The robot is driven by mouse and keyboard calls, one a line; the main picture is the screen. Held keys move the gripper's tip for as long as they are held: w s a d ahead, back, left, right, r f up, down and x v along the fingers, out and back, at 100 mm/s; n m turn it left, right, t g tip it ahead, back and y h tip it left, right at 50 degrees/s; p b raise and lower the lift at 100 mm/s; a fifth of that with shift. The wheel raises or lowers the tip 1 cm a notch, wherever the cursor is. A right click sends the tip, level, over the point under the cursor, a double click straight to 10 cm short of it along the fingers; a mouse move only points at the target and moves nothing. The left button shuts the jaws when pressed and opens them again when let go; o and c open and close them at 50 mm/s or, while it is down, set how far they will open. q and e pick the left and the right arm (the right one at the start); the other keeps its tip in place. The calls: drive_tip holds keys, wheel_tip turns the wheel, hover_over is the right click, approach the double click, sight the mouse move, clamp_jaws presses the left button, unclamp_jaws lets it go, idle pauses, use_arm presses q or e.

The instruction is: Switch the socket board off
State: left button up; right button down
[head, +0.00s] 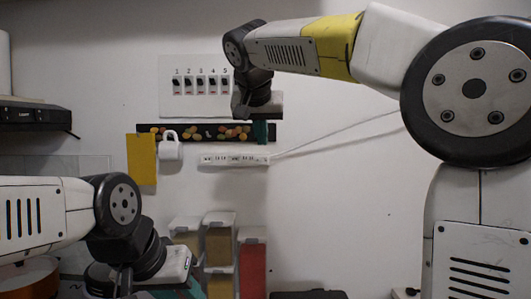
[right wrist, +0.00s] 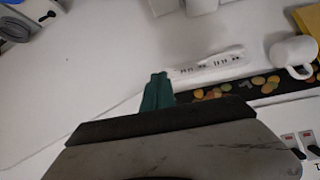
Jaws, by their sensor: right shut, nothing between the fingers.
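The socket board (head: 232,159) is a white power strip fixed level on the wall, with a cable leaving its right end. It also shows in the right wrist view (right wrist: 222,62). My right gripper (head: 261,132) has teal fingers, shut and empty, pointing down just above the board's right end. In the right wrist view, the fingertips (right wrist: 158,78) are beside the cable end of the board; I cannot tell whether they touch. The board's switch is too small to make out. My left gripper (head: 188,287) is low on the left, its fingers mostly hidden.
A dark strip (head: 178,129) with coloured pictures runs just above the board. A white mug (head: 170,150) and a yellow sheet (head: 141,159) hang to the left. A panel of numbered switches (head: 199,104) is above. Lidded containers (head: 252,264) stand below. The wall to the right is clear except for the cable.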

drive_tip(key=shift+w+a+r, duration=0.5)
drive_tip(key=shift+w, duration=0.05)
approach(265, 160)
drive_tip(key=x, duration=0.5)
drive_tip(key=shift+s+f, duration=0.3)
drive_tip(key=shift+f, duration=0.05)
drive_tip(key=shift+w, duration=0.6)
